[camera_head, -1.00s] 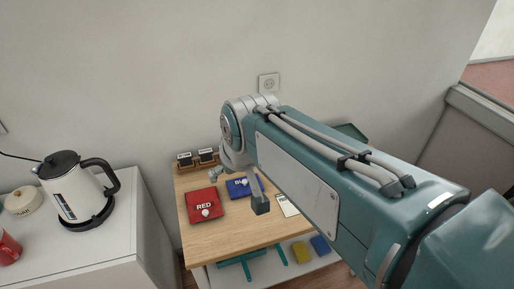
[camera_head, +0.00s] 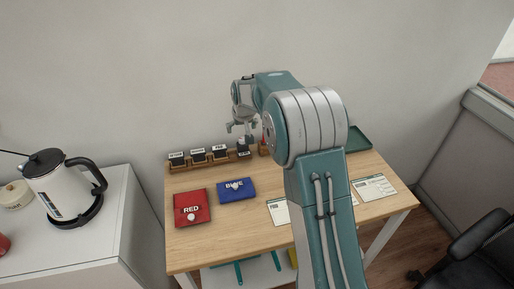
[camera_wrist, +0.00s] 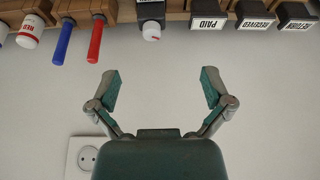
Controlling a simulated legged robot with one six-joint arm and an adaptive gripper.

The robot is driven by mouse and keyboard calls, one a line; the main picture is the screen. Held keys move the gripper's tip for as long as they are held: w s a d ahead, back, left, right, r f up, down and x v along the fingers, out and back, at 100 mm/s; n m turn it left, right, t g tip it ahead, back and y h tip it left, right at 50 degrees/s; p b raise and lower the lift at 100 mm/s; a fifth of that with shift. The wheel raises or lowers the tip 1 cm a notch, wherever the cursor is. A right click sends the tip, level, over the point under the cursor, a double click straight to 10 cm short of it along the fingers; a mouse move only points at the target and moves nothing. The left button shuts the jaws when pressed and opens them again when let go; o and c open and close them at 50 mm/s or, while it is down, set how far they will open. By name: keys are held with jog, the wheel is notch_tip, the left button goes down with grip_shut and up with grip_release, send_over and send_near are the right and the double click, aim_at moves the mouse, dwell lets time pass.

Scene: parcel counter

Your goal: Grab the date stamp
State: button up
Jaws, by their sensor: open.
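A black stamp with a pale knob on top (camera_head: 243,146), likely the date stamp, stands at the right end of the row of stamps at the table's back. Its label is too small to read. It also shows at the top of the wrist view (camera_wrist: 151,12), upside down, just left of the PAID stamp (camera_wrist: 206,22). My gripper (camera_head: 241,128) is open and empty, close above this stamp in the head view. In the wrist view its fingers (camera_wrist: 160,78) are spread apart, with the stamp beyond them, roughly in line with the gap and not between them.
The RECEIVED stamp (camera_wrist: 252,20) and RETURN stamp (camera_wrist: 296,17) stand beside PAID. A blue pen (camera_wrist: 63,42), red pen (camera_wrist: 95,40) and RED bottle (camera_wrist: 29,30) stand on the other side. Red (camera_head: 192,208) and blue (camera_head: 236,190) pads lie in front. A green tray (camera_head: 355,140) is at right.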

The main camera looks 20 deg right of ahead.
aim_at(243, 144)
jog(key=x, duration=0.6)
jog(key=d+x, duration=0.1)
jog(key=x, duration=0.2)
jog(key=shift+w, duration=0.3)
jog(key=x, duration=0.5)
jog(key=shift+s+d, duration=0.2)
jog(key=shift+s, duration=0.05)
jog(key=shift+w+a+f, duration=0.15)
jog(key=shift+f, duration=0.2)
jog(key=shift+c, duration=0.3)
jog(key=c, duration=1.3)
